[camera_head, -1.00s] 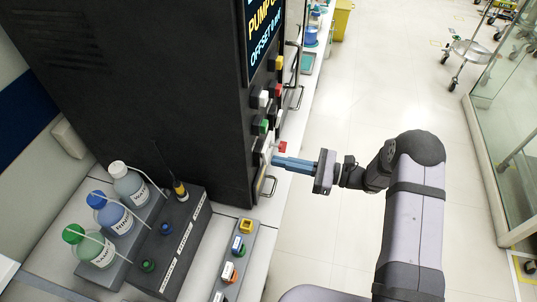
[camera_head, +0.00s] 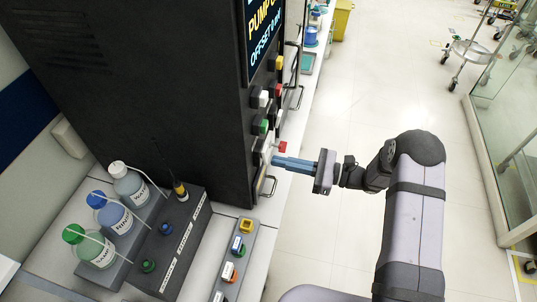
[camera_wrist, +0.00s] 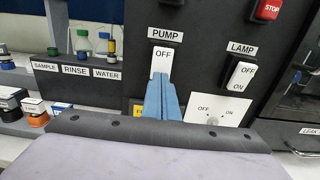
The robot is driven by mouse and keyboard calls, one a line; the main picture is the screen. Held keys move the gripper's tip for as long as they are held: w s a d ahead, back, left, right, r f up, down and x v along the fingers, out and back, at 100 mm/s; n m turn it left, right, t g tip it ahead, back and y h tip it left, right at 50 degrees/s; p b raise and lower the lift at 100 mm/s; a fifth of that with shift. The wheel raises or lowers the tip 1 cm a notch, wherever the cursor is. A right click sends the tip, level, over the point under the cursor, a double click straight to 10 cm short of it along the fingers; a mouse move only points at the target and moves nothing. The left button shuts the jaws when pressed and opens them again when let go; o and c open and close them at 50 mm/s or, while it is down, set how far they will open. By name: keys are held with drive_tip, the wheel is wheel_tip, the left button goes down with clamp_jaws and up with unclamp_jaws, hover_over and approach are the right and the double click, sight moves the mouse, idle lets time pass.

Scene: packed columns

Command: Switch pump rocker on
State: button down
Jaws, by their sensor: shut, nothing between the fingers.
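The pump rocker (camera_wrist: 162,60) is a white switch under a PUMP label (camera_wrist: 165,35) on a dark panel in the wrist view. Its upper part reads OFF; its lower part is hidden behind my fingers. My gripper (camera_wrist: 161,82) is shut, its blue fingers together and empty, with the tips at the rocker's lower half. I cannot tell whether they touch it. In the head view my gripper (camera_head: 274,160) reaches from the right to the front of the dark cabinet (camera_head: 165,70).
A white lamp rocker (camera_wrist: 241,76) marked OFF and ON sits right of the pump rocker. A red STOP button (camera_wrist: 268,9) is above it, and a white dial plate (camera_wrist: 212,110) is below. Metal handles (camera_head: 268,186) stick out from the front. Bottles (camera_head: 112,215) stand at left.

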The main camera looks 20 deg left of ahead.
drive_tip(key=shift+a, duration=0.55)
idle(0.4)
drive_tip(key=shift+d, duration=0.1)
drive_tip(key=d, duration=0.7)
drive_tip(key=shift+b, duration=0.4)
idle(0.6)
